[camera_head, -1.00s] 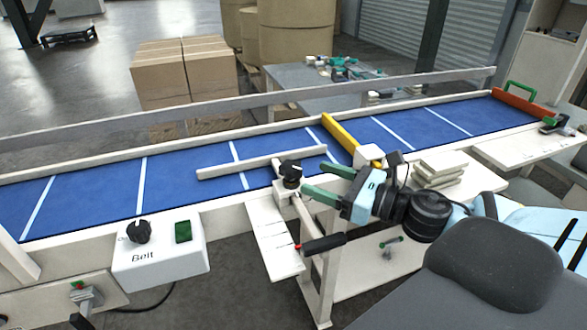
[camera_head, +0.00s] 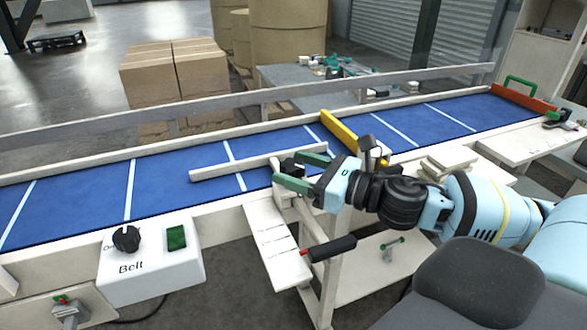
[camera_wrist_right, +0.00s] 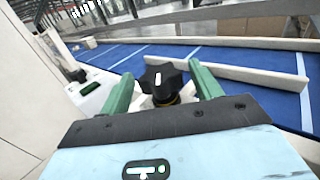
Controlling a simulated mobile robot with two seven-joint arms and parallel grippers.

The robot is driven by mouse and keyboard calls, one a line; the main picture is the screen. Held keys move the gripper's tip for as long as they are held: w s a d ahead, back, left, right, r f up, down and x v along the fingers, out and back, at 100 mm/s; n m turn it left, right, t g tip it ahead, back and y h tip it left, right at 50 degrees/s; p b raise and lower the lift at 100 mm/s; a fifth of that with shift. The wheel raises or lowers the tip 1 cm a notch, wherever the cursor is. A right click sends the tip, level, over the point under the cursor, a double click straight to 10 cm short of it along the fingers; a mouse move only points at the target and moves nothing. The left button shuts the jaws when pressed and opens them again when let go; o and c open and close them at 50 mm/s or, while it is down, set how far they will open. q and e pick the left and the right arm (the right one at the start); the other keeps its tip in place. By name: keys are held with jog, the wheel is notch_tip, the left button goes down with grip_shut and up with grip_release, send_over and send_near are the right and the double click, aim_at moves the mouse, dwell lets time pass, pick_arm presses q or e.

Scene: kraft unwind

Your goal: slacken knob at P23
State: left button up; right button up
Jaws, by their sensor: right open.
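A black lobed knob (camera_head: 289,167) with a white mark on top sits on a post at the near edge of the blue conveyor. The right wrist view shows the knob (camera_wrist_right: 160,85) between the two green fingers. No P23 label is readable. My right gripper (camera_head: 293,171) is open, with its fingers on either side of the knob; gaps show beside it, and I see no grip. The front finger and the gripper hide part of the knob and its post. My left gripper is not in view.
A pale guide bar (camera_head: 222,171) lies over the blue belt (camera_head: 80,205) beside the knob. A yellow bar (camera_head: 339,132) crosses the belt further right. A white Belt control box (camera_head: 150,265) stands at front left. A black-handled lever (camera_head: 331,248) sticks out below.

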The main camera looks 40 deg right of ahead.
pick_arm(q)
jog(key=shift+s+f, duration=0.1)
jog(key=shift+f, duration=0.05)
pick_arm(e)
jog(key=shift+w+a, duration=0.15)
jog(key=shift+w, duration=0.2)
jog(key=c, duration=0.9)
